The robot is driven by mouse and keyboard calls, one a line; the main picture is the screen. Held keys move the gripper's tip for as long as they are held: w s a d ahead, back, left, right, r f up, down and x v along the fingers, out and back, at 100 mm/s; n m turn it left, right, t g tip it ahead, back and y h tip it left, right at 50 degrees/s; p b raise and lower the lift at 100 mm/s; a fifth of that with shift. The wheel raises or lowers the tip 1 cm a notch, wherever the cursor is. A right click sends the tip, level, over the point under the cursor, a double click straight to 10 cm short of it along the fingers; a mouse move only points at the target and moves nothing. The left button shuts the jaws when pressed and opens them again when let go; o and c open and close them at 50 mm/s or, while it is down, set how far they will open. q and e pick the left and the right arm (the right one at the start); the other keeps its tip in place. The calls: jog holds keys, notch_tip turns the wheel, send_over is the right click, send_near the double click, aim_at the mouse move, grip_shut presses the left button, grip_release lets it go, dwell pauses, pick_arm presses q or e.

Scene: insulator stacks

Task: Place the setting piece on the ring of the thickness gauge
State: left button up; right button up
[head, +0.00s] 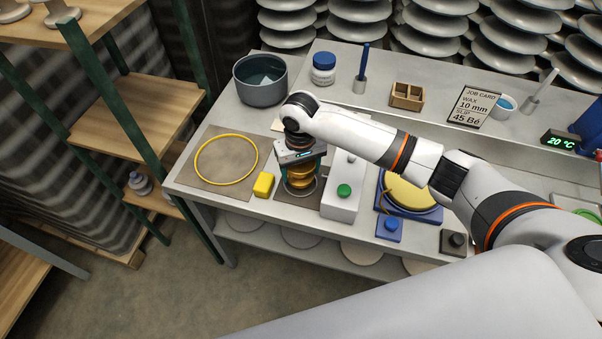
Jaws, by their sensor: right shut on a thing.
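My right gripper (301,163) points down over the front of the bench and is shut on an amber ribbed piece (300,182). The gripper hides the top of the piece. A pale ring shows around its lower part, over a dark square mat (292,199). I cannot tell whether the piece rests on the ring or hangs just above it. A white box with a green button (343,202) stands immediately to the right. No label shows which item is the thickness gauge or the setting piece. My left gripper is not in view.
A yellow hoop (255,153) on a brown mat and a yellow block (264,185) lie to the left. A grey pot (261,94) stands behind. A blue-based yellow disc (408,193), a blue knobbed block (389,229) and a dark knobbed block (453,243) are to the right.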

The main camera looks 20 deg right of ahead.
notch_tip(320, 180, down, 2)
jog(key=shift+f, duration=0.15)
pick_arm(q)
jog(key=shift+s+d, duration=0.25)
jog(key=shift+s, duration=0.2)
pick_arm(e)
jog(key=shift+f, duration=0.15)
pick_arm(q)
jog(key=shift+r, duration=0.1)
pick_arm(e)
jog(key=shift+f, duration=0.15)
jog(key=o, duration=1.2)
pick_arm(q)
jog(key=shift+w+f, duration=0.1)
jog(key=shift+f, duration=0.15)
pick_arm(e)
notch_tip(320, 180, up, 12)
jog(key=shift+r, duration=0.2)
